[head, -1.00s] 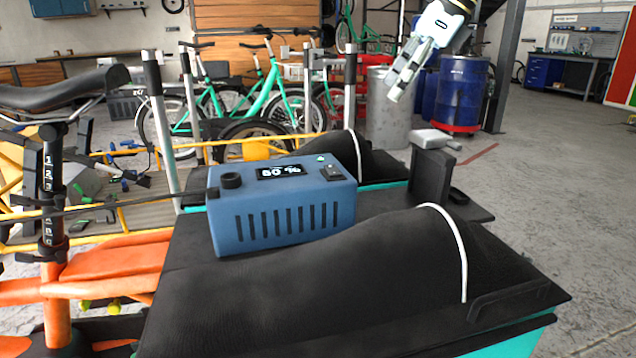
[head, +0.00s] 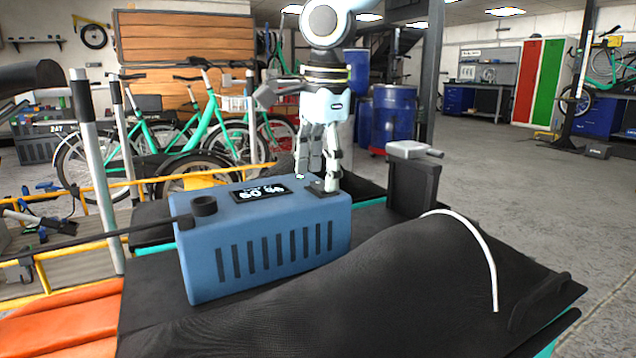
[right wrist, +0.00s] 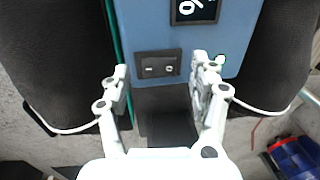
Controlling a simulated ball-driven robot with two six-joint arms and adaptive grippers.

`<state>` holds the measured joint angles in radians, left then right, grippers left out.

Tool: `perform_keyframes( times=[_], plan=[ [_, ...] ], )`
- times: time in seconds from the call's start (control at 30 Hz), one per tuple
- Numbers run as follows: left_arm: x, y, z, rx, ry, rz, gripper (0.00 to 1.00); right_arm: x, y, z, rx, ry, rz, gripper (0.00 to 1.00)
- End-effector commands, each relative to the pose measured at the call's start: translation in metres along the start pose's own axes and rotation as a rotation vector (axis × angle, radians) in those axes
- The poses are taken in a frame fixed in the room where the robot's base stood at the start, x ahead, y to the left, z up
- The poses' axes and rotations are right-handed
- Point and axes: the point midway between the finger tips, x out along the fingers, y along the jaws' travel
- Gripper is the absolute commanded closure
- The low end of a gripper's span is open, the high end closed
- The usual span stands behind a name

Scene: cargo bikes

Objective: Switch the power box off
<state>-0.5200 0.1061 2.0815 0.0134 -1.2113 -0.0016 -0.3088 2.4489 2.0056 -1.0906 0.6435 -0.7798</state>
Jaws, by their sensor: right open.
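The power box (head: 255,245) is blue with slots in its front, a black knob (head: 204,206) and a lit percent display (head: 262,192) on top. It sits on a black padded surface. Its black rocker switch (head: 318,188), at the right end of the top, is partly hidden by a finger in the head view. My left gripper is out of view.
A grey clamp-like piece on a black post (head: 412,180) stands right of the box. A white cable (head: 478,245) arches over the black cover. A dark bar (head: 85,240) runs to the box's left side. Green bikes and blue barrels (head: 394,115) stand behind.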

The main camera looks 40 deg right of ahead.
Motion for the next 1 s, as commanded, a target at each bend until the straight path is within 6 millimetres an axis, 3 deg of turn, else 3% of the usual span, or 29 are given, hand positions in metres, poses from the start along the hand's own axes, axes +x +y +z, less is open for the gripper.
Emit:
perform_keyframes(
  times=[0.1, 0.4, 0.83, 1.0],
  plan=[
    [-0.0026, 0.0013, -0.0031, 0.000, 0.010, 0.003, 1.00, 0.0109, 0.0001, -0.0001, -0.001, 0.000, 0.001, 0.38],
    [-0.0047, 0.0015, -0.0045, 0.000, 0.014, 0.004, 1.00, 0.0120, -0.0004, 0.0000, 0.000, -0.001, -0.002, 0.38],
    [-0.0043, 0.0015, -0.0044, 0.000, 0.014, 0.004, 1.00, 0.0119, -0.0003, 0.0000, 0.000, -0.001, -0.001, 0.93],
    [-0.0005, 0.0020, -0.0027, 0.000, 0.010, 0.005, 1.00, 0.0140, -0.0017, -0.0018, 0.003, 0.007, 0.020, 0.94]
  ],
)
